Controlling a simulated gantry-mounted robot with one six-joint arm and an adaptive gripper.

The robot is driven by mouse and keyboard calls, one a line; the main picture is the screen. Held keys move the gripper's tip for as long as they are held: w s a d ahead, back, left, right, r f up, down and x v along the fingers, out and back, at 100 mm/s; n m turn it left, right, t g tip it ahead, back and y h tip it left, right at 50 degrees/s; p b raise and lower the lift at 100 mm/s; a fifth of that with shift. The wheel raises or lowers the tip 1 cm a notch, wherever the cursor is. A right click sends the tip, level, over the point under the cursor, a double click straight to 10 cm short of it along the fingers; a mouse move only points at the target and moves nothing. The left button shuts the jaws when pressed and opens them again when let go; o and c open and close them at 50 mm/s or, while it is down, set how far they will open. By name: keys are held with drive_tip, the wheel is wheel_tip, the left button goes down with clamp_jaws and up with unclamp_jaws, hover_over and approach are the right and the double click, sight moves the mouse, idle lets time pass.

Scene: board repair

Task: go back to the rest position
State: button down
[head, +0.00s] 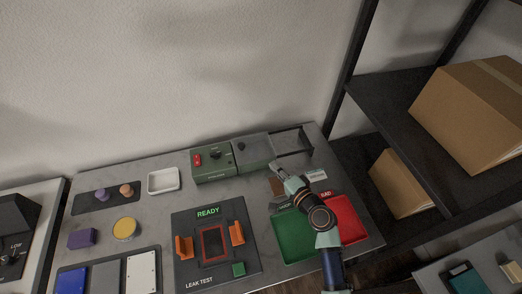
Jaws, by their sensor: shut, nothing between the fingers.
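My gripper (277,169) is at the end of my arm, which reaches up from the lower right over the bench (155,215). Its tip is near the brown patch in front of the grey box, above the green and red trays. It is small in the head view; it is shut and nothing shows between its fingers. The dark leak test fixture (190,220) with orange clamps stands left of my arm, its sign reading READY.
The green tray (286,243) and red tray (352,224) lie under my arm. A green box (212,176) and grey box (252,158) stand at the back. Dark shelving with cardboard boxes (470,105) rises on the right. Open air is above the bench's left half.

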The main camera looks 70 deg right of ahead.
idle(0.3)
drive_tip(key=w+a+r+n+t+y, duration=0.1)
drive_tip(key=w+a+r+n+y, duration=0.25)
drive_tip(key=w+a+n, duration=0.35)
drive_tip(key=w+a+r+n+t+y, duration=0.25)
drive_tip(key=w+a+r, duration=0.2)
drive_tip(key=w, duration=0.45)
drive_tip(key=w+a+r+n+y, duration=0.1)
drive_tip(key=w+a+r+n, duration=0.4)
drive_tip(key=a, duration=0.3)
drive_tip(key=w+a+r+n+y, duration=0.2)
drive_tip(key=w+a+r+n, duration=0.25)
drive_tip(key=a, duration=0.35)
drive_tip(key=a+r+n+y, duration=0.1)
drive_tip(key=a+r+n, duration=0.3)
drive_tip(key=a, duration=0.5)
drive_tip(key=a+r+n+y, duration=0.1)
drive_tip(key=a+r+n, duration=0.1)
drive_tip(key=a+r, duration=0.55)
drive_tip(key=s+f+g, duration=0.3)
drive_tip(key=s+f, duration=0.6)
drive_tip(key=f, duration=0.2)
wheel_tip(320, 180, up, 28)
drive_tip(key=p, duration=2.8)
drive_tip(key=shift+s+a+f, duration=0.2)
drive_tip(key=shift+s+a, duration=0.05)
drive_tip(key=shift+s, duration=0.2)
